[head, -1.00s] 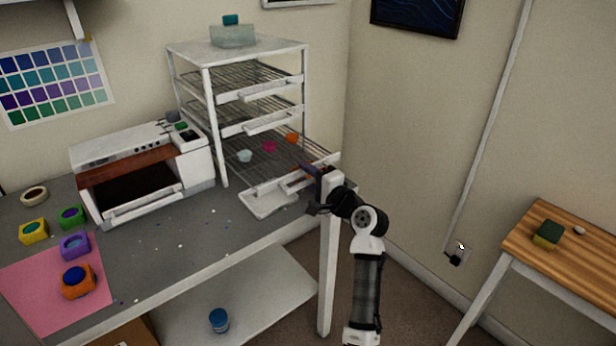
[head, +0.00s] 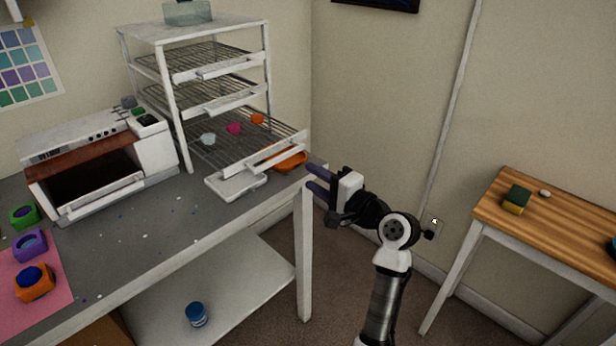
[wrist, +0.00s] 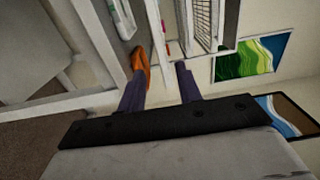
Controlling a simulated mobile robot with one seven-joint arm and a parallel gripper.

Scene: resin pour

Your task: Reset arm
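My gripper (head: 318,180) is in the air just off the right end of the grey worktable (head: 150,250), at about the height of its top. Its two dark purple fingers are apart with nothing between them. The fingers also show in the wrist view (wrist: 160,92), spread and empty. An orange dish (head: 290,160) lies at the table's right end, below the pulled-out bottom shelf of the white rack (head: 175,110), just beyond the fingertips. The same orange thing appears by the left finger in the wrist view (wrist: 140,68); I cannot tell whether they touch.
The bottom rack shelf holds a pale cup (head: 208,139), a pink cup (head: 234,128) and an orange cup (head: 257,118). A white tray (head: 236,186) lies before it. A wooden table (head: 560,215) stands right, with open floor between.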

